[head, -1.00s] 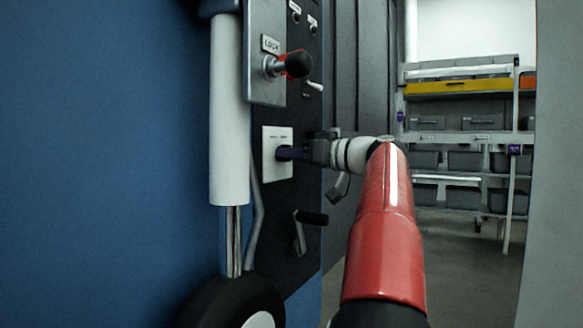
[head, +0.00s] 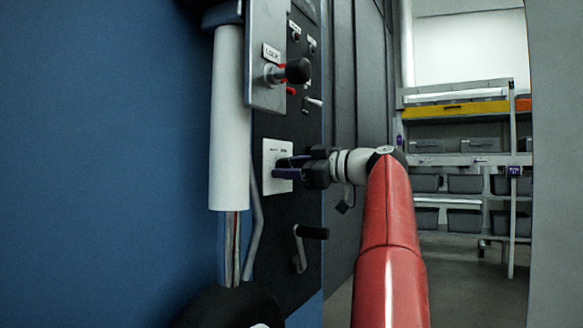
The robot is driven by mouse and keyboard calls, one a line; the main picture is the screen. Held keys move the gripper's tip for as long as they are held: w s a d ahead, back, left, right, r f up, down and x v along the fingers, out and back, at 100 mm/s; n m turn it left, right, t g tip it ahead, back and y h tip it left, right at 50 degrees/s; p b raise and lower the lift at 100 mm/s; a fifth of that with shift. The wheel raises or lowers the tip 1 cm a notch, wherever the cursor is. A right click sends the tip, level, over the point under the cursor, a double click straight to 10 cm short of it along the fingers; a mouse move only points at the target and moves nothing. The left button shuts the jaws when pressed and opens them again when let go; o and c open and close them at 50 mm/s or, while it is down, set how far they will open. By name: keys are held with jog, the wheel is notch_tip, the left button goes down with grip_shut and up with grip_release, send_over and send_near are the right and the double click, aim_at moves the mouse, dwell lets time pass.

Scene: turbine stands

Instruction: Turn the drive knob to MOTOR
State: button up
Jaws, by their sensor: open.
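The drive knob's white square plate (head: 270,158) is on the dark upright panel, with small lettering near its top too small to read. My gripper (head: 282,168) is in front of this plate, its two dark purple fingers apart and pointing left at it. The knob itself is hidden behind or between the fingers, so I cannot tell its setting or whether the fingers touch it. My red arm comes in from the lower right.
Above the plate, a black-ended lever (head: 297,71) sticks out below a LOCK label. A black-handled crank (head: 312,232) is below. A white column (head: 228,120) stands left of the panel. Shelves with grey bins (head: 465,183) are at the back right, with open floor before them.

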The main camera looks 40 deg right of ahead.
jog(key=shift+b+v, duration=0.35)
jog(key=shift+v, duration=2.2)
